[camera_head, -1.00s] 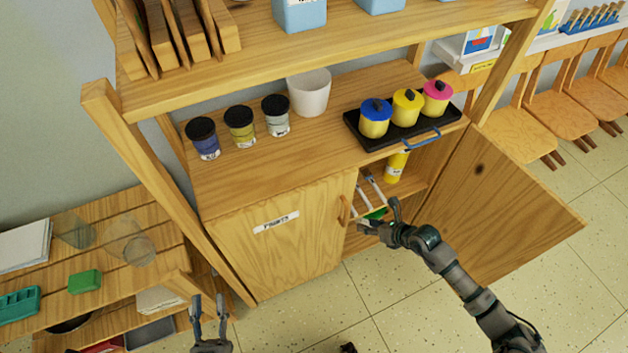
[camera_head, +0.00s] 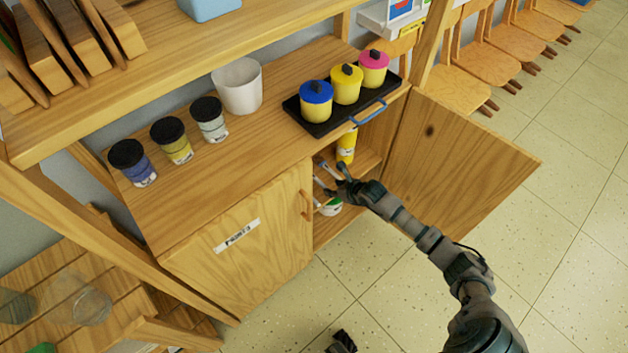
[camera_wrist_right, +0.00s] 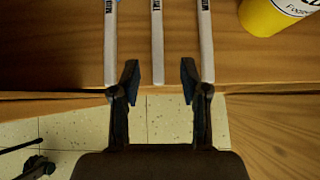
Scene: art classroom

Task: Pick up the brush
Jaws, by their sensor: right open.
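Several pale brush-like handles with dark print lie side by side on the wooden shelf inside the open cupboard. In the right wrist view, the middle handle (camera_wrist_right: 158,40) points towards me between a left handle (camera_wrist_right: 110,45) and a right handle (camera_wrist_right: 206,45). Their far ends are out of that view. My right gripper (camera_wrist_right: 159,78) is open, with its fingertips on either side of the middle handle's near end, apart from it. In the head view, my right gripper (camera_head: 333,172) is at the cupboard opening.
The open cupboard door (camera_head: 455,165) is right of my arm; the closed door (camera_head: 245,245) is left. Above is a black tray (camera_head: 318,126) with several yellow paint pots. A green and white item (camera_head: 331,207) sits lower inside.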

